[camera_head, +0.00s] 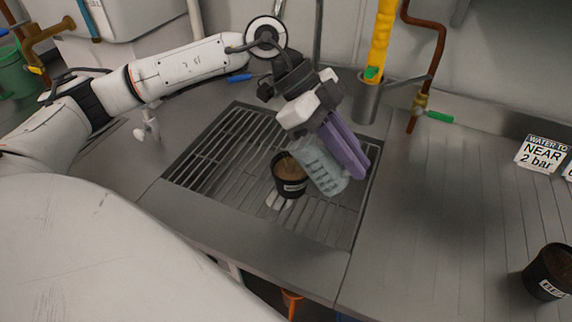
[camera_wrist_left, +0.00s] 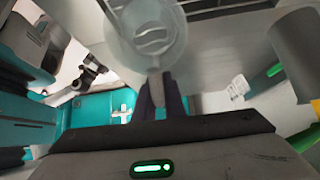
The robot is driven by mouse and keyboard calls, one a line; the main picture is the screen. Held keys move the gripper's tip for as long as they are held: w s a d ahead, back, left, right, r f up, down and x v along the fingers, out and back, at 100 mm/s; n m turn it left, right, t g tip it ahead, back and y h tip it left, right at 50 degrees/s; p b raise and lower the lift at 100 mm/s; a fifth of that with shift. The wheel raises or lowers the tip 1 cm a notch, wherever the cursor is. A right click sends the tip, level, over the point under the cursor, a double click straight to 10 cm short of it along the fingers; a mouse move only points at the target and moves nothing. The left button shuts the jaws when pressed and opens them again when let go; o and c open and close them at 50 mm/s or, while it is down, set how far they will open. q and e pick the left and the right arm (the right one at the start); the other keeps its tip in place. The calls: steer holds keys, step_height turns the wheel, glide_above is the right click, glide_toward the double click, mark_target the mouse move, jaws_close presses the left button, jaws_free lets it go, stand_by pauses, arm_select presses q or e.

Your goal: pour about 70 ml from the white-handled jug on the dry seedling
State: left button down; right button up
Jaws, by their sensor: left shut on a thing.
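My left gripper (camera_head: 352,158) is shut on a clear, graduated jug (camera_head: 318,168), which also shows in the left wrist view (camera_wrist_left: 146,28). The purple fingers hide the jug's handle, so its colour cannot be told. The jug is tilted, just right of and partly over a small black pot (camera_head: 291,188) with a pale label and brown contents. The pot stands on the drain grate. I cannot tell whether jug and pot touch, and no stream of water is visible. My right gripper is not in view.
The slatted drain grate (camera_head: 219,149) is set in a steel bench. A second labelled black pot (camera_head: 549,272) stands at the right edge. A metal cylinder with a yellow tool (camera_head: 383,38) and a pipe with a green-handled valve (camera_head: 437,117) are behind. The bench right of the grate is mostly clear.

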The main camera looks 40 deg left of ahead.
arm_select(q)
steer(key=shift+a+r+h, duration=0.2)
steer(key=shift+a+h, duration=0.25)
steer(key=shift+h, duration=0.65)
steer(key=shift+d+t, duration=0.2)
steer(key=shift+t, duration=0.1)
steer(key=shift+s+a+r+h, duration=0.15)
steer(key=shift+a+h, duration=0.25)
steer(key=shift+h, duration=0.5)
stand_by(1.6)
steer(key=shift+a+r+h, duration=0.25)
steer(key=shift+r+h, duration=0.05)
steer(key=shift+h, duration=0.1)
stand_by(1.5)
steer(key=shift+d+f+y, duration=0.2)
steer(key=shift+d+y, duration=0.55)
steer(key=shift+y, duration=0.35)
steer(key=shift+w+d+f+y, duration=0.15)
steer(key=shift+w+f+y, duration=0.05)
steer(key=shift+y, duration=0.2)
steer(key=y, duration=0.1)
steer(key=d+y, duration=0.1)
steer(key=y, duration=0.1)
steer(key=shift+w+d+f, duration=0.15)
steer(key=shift+f, duration=0.1)
steer(key=shift+f+g, duration=0.4)
steer(key=shift+f, duration=0.1)
